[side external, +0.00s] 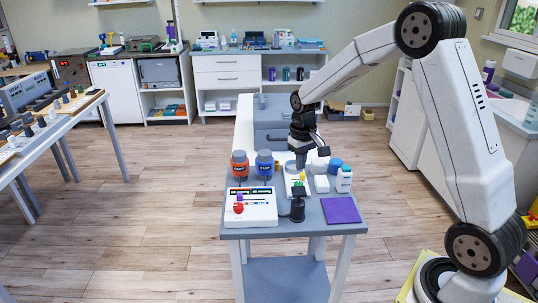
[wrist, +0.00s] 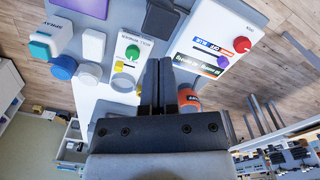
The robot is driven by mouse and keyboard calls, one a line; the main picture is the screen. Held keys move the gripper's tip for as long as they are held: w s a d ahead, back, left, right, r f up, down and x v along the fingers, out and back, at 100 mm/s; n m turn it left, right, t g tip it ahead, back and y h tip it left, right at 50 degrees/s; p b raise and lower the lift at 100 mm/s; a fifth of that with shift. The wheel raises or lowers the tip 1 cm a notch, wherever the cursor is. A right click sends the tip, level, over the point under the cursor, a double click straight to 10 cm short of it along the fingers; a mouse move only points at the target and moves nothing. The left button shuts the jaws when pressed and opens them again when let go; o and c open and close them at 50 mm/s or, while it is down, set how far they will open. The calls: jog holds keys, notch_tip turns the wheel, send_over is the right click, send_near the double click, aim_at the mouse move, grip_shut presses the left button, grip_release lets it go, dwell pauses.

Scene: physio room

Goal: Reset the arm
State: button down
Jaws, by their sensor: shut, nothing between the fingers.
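My gripper (side external: 301,163) is above the small grey-topped table, over the white panel behind the front row of things. In the wrist view my gripper's two dark fingers (wrist: 158,68) lie together with nothing between them. The gripper is shut and empty. The arm reaches in from the right, bent high at the elbow. In the side view the gripper partly hides the things right behind it. I cannot tell its exact height above the table.
The table (side external: 293,221) holds an orange jar (side external: 239,163), a blue jar (side external: 264,163), a white control box (side external: 262,219), a black upright object (side external: 297,209), a purple mat (side external: 340,210) and a white bottle (side external: 344,180). A green-knobbed panel (wrist: 124,76) lies beside the fingers. Open floor surrounds the table.

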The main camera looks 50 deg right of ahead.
jog(key=shift+s+a, duration=0.3)
jog(key=shift+a, duration=0.15)
jog(key=s+a+f+n+t, duration=0.1)
jog(key=s+a+n+t, duration=0.1)
jog(key=s+a, duration=1)
jog(key=s+n, duration=0.1)
jog(key=s, duration=0.2)
jog(key=shift+a+f+t, duration=0.15)
jog(key=shift+t, duration=0.15)
